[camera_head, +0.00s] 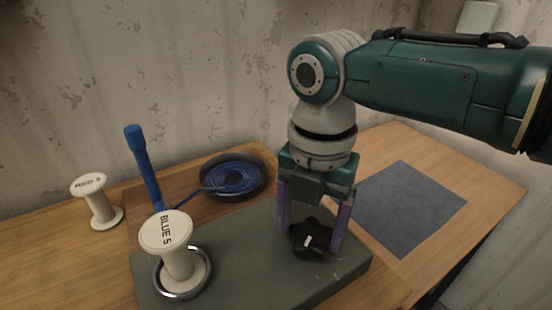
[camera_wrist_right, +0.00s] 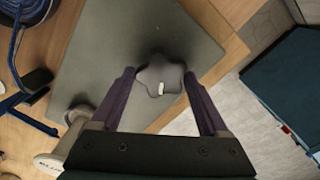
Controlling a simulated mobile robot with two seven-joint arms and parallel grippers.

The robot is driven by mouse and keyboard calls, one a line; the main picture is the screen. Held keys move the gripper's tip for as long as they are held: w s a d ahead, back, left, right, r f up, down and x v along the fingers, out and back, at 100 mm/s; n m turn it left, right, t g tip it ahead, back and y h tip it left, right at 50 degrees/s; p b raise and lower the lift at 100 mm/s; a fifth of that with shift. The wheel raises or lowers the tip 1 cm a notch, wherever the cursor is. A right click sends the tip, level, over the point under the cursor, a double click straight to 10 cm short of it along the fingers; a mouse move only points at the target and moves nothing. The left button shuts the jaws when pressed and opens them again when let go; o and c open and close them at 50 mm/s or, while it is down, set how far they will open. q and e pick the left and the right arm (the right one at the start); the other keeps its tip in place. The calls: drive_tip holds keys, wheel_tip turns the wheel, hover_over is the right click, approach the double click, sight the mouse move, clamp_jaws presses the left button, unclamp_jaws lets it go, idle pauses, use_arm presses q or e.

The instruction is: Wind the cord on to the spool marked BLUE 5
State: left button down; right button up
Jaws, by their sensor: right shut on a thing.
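The white spool marked BLUE 5 (camera_head: 177,262) stands upright inside a metal ring (camera_head: 203,283) on the dark green base block (camera_head: 258,262). No cord shows on its visible part. The blue cord (camera_head: 236,178) lies coiled in a dark round dish, and its free length runs left to the foot of a blue upright post (camera_head: 144,168) behind the spool. My right gripper (camera_head: 313,243) points down and is shut on a black star-shaped knob (camera_head: 306,248) with a white mark, at the block's right part. The knob also shows in the right wrist view (camera_wrist_right: 160,75). My left gripper is out of view.
Another white spool (camera_head: 99,209), its label too small to read surely, stands at the left on the wooden table (camera_head: 60,258). A dark grey mat (camera_head: 410,208) lies bare at the right. A wall is close behind the table.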

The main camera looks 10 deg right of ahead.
drive_tip(key=m+p, duration=0.1)
drive_tip(key=m, duration=0.4)
drive_tip(key=shift+r+m+p, duration=0.15)
drive_tip(key=shift+m+p, duration=0.15)
drive_tip(key=m+p, duration=0.1)
drive_tip(key=m, duration=0.5)
drive_tip(key=shift+p, duration=0.3)
drive_tip(key=m+p, duration=0.1)
drive_tip(key=m, duration=0.4)
drive_tip(key=shift+d+m, duration=0.1)
drive_tip(key=shift+m, duration=0.3)
drive_tip(key=m+p, duration=0.1)
drive_tip(key=m, duration=1.1)
drive_tip(key=shift+s+m, duration=0.1)
drive_tip(key=shift+m, duration=0.2)
drive_tip(key=m, duration=0.6)
drive_tip(key=shift+p, duration=0.4)
drive_tip(key=m, duration=0.6)
drive_tip(key=shift+s+m, duration=0.1)
drive_tip(key=shift+m, duration=0.3)
drive_tip(key=m, duration=0.5)
drive_tip(key=shift+m, duration=0.4)
